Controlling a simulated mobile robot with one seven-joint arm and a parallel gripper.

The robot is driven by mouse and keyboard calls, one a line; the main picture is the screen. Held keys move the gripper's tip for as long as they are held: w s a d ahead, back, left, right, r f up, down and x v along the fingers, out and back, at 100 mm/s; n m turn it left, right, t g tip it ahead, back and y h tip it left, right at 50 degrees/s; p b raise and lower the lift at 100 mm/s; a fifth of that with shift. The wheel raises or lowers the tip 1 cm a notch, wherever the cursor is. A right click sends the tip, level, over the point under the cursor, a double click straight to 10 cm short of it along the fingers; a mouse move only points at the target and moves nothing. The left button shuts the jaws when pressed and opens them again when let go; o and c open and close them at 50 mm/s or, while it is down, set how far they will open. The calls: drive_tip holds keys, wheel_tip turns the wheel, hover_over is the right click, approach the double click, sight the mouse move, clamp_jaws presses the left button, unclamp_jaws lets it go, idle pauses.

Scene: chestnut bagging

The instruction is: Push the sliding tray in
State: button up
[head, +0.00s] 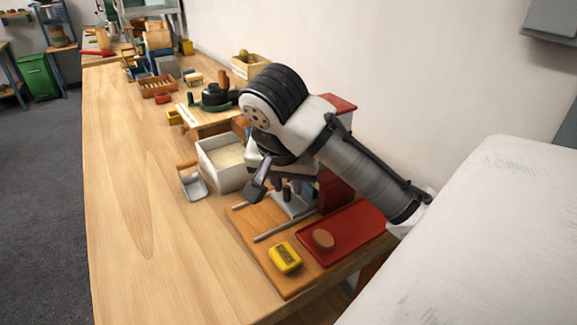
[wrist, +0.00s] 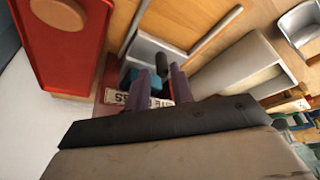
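A grey metal tray (head: 294,207) sits between two rails on a wooden board, and I take it as the sliding tray. It also shows in the wrist view (wrist: 146,46). A dark upright knob (wrist: 161,65) stands at the tray. My gripper (wrist: 157,76) points down over the tray, its two purple fingers apart. The knob appears between or just beyond the fingertips; I cannot tell whether they touch it. In the head view, my gripper (head: 287,187) is partly hidden by my arm.
A red tray (head: 355,228) with a brown round piece (head: 323,240) lies right of the rails. A yellow box (head: 284,258) is at the board's front. A white bin (head: 222,165) and a metal scoop (head: 193,184) stand left. The left side of the bench (head: 130,200) is clear.

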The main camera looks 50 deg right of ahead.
drive_tip(key=v, duration=1.2)
drive_tip(key=shift+p, duration=0.45)
drive_tip(key=shift+s+d, duration=0.1)
drive_tip(key=shift+d, duration=0.1)
